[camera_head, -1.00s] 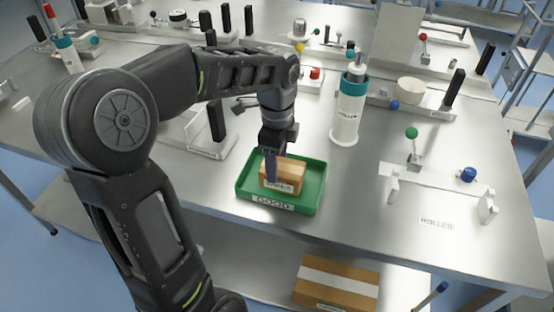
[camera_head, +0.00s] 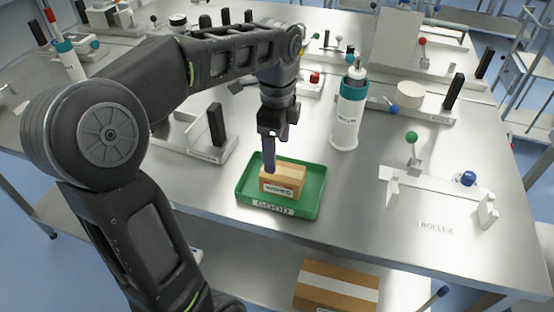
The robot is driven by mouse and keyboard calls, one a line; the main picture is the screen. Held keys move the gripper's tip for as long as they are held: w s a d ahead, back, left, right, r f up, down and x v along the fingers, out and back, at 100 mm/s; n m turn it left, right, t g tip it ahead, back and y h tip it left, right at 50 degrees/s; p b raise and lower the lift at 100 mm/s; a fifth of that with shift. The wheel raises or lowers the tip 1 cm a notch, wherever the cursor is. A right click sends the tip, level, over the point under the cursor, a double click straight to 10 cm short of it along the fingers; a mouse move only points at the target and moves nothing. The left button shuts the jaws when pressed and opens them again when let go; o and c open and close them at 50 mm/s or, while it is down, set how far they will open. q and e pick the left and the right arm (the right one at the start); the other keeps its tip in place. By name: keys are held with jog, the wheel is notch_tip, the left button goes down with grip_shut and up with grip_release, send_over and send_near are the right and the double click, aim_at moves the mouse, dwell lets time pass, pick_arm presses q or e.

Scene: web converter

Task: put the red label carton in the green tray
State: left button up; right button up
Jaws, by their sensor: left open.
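The green tray (camera_head: 313,200) lies on the steel table near its front edge, with a label reading GOOD on its front rim. A small brown carton (camera_head: 283,179) with a white label on its front sits inside the tray. No red shows on that label; its print is too small to read surely. My left gripper (camera_head: 270,165) points down just above and behind the carton's left end, open; its finger overlaps the carton's edge in the picture, and I cannot tell if they touch. My right gripper is not in view.
A white bottle with a teal collar (camera_head: 348,115) stands behind the tray to the right. A white bracket fixture (camera_head: 430,183) with a ROLLER label is at right. A white stand with a black post (camera_head: 216,125) is at left. A larger carton (camera_head: 337,287) lies on the lower shelf.

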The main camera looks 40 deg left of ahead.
pick_arm(q)
notch_tip(320, 180, up, 6)
jog(key=p, duration=0.3)
jog(key=shift+r, duration=0.15)
dwell(0.4)
